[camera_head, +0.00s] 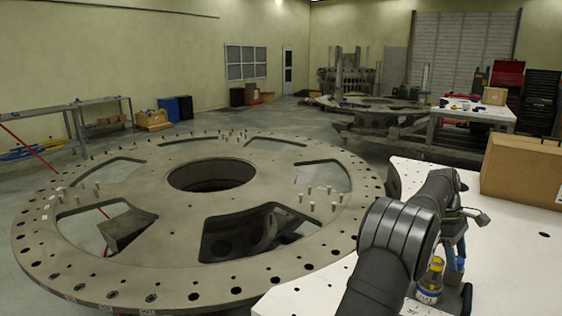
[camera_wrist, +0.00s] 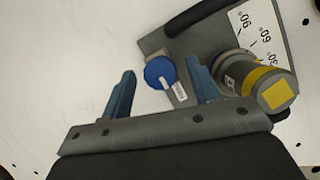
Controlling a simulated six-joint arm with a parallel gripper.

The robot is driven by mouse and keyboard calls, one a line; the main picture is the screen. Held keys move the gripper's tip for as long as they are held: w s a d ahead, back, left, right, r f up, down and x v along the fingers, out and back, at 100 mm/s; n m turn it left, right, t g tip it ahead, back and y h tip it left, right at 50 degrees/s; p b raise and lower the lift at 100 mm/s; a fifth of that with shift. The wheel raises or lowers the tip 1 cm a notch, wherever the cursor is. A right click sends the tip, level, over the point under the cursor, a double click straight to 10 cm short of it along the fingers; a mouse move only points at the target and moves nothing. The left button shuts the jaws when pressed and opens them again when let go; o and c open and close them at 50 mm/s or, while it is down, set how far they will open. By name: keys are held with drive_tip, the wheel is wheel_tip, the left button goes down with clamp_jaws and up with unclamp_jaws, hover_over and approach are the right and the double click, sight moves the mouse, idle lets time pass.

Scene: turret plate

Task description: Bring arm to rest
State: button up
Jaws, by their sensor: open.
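My gripper (camera_wrist: 161,66) is open, its two blue fingers spread over the white table (camera_wrist: 70,60) in the wrist view. A blue round cap with a white label (camera_wrist: 160,73) shows between the fingertips; whether it is between them or below them I cannot tell. It sits at the edge of a grey plate (camera_wrist: 195,45). A grey cylinder with a yellow band (camera_wrist: 262,88) stands to the right of the right finger. In the head view my dark arm reaches over the white table at the right, and its links partly hide the gripper.
The large turret plate (camera_head: 120,262), with openings and several upright bolts, fills the left and middle of the head view. A cardboard box (camera_head: 522,170) stands on the white table at the right. A white scale marked in degrees (camera_wrist: 262,35) lies beside the cylinder.

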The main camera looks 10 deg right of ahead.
drive_tip(key=n+h, duration=0.1)
drive_tip(key=n, duration=0.1)
drive_tip(key=n+t, duration=0.1)
drive_tip(key=n, duration=0.2)
drive_tip(key=shift+s+a+t+h, duration=0.1)
drive_tip(key=shift+s+t+h, duration=0.05)
drive_tip(key=shift+t+h, duration=0.2)
drive_tip(key=shift+n+t+h, duration=0.35)
drive_tip(key=shift+n+t, duration=0.4)
drive_tip(key=shift+n, duration=1.75)
drive_tip(key=o, duration=1)
drive_tip(key=shift+c, duration=0.2)
drive_tip(key=s+a+r+m+y, duration=0.1)
drive_tip(key=s+a+r+m, duration=0.3)
drive_tip(key=s, duration=0.5)
drive_tip(key=s+a+r+m+y, duration=0.1)
drive_tip(key=s+r, duration=0.5)
drive_tip(key=s, duration=0.3)
drive_tip(key=s+a+r+m+y, duration=0.25)
drive_tip(key=s+a+r, duration=0.35)
drive_tip(key=s+a, duration=0.3)
wheel_tip(320, 180, down, 10)
drive_tip(key=shift+w+a+r+t, duration=0.15)
drive_tip(key=shift+w+a+t, duration=0.15)
drive_tip(key=shift+a+t, duration=0.15)
